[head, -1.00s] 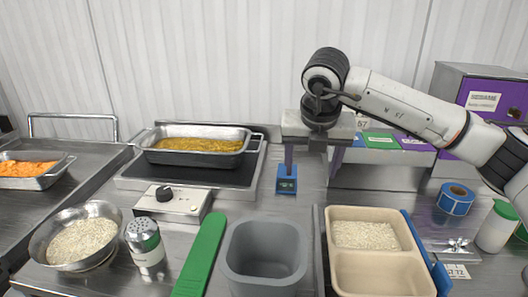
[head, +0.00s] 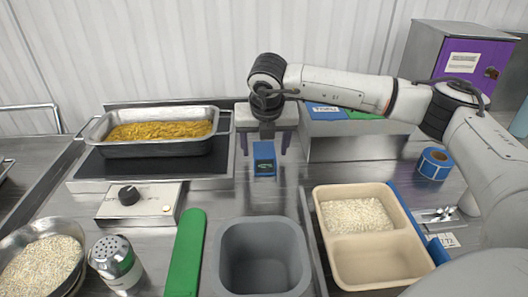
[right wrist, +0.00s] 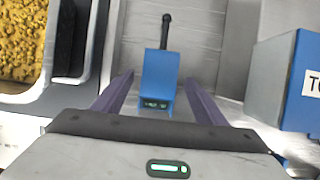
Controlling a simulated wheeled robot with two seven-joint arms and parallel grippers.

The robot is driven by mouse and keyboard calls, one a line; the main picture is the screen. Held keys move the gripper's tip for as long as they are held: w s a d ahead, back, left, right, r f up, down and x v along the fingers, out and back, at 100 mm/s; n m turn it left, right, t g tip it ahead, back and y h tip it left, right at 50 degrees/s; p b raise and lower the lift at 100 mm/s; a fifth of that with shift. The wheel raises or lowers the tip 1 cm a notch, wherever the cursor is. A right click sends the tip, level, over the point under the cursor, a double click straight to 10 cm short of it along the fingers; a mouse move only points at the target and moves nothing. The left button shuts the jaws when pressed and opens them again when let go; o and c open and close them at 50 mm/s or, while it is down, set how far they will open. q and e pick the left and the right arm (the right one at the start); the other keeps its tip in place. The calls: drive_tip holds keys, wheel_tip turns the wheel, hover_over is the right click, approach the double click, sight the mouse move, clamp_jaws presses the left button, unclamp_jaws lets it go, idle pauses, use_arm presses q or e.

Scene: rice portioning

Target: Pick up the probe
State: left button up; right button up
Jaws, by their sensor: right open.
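The probe (head: 264,160) is a small blue block with a dark display, lying on the metal counter behind the grey bin. In the right wrist view, the probe (right wrist: 158,80) shows a black rod pointing away from the gripper. My right gripper (head: 265,147) is open, with its two purple fingers pointing down at the probe. In the right wrist view, the fingers (right wrist: 160,86) stand on either side of the blue body, with a gap on both sides. Whether the fingertips are at the probe's height is hard to tell. My left gripper is out of view.
A pan of yellow food (head: 93,133) sits on a hot plate to the left. A blue box (right wrist: 285,75) stands right of the gripper. In front are a grey bin (head: 222,240), a green strip (head: 186,250), a shaker (head: 117,262) and a beige two-part tray (head: 330,232).

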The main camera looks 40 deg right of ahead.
sight(264, 151)
drive_tip(key=shift+x, duration=0.85)
drive_tip(key=shift+r, duration=0.1)
drive_tip(key=c, duration=1.1)
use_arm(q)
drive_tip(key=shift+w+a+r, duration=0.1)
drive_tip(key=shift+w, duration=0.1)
use_arm(e)
drive_tip(key=shift+w, duration=0.1)
drive_tip(key=shift+c, duration=0.2)
drive_tip(key=shift+r, duration=0.15)
